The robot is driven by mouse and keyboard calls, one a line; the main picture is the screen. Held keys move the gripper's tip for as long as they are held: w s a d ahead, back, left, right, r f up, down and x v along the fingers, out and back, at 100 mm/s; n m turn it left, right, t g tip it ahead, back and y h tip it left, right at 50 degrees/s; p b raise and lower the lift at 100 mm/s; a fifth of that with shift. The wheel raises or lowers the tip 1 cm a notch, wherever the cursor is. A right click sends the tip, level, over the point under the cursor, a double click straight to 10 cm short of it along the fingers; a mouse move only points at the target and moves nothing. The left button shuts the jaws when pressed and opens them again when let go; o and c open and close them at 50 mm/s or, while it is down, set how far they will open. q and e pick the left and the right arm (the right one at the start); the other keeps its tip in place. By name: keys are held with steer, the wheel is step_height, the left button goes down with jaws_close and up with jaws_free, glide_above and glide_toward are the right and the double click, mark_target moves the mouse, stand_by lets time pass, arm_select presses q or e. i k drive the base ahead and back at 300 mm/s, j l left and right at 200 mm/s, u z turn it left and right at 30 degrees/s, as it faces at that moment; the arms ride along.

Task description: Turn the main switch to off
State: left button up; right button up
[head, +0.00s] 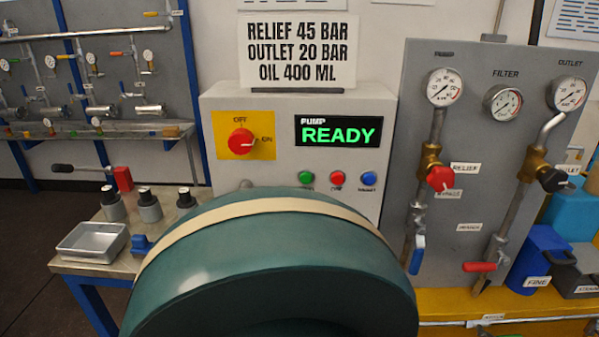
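The main switch is a red rotary knob (241,141) on a yellow plate (224,124), at the upper left of the grey pump box (285,100). OFF is printed above the knob and ON to its right. The knob's handle appears to point right, toward ON. Neither of my grippers is in view, and nothing touches the knob.
A large dark green rounded shape with a cream band covers the lower middle, hiding the box's lower part. Green (306,178), red (337,178) and blue (369,179) buttons sit below the display. A gauge panel (500,130) stands right; a bench with a metal tray (92,242) left.

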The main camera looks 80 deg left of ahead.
mark_target(241, 141)
steer(key=u, duration=2.55)
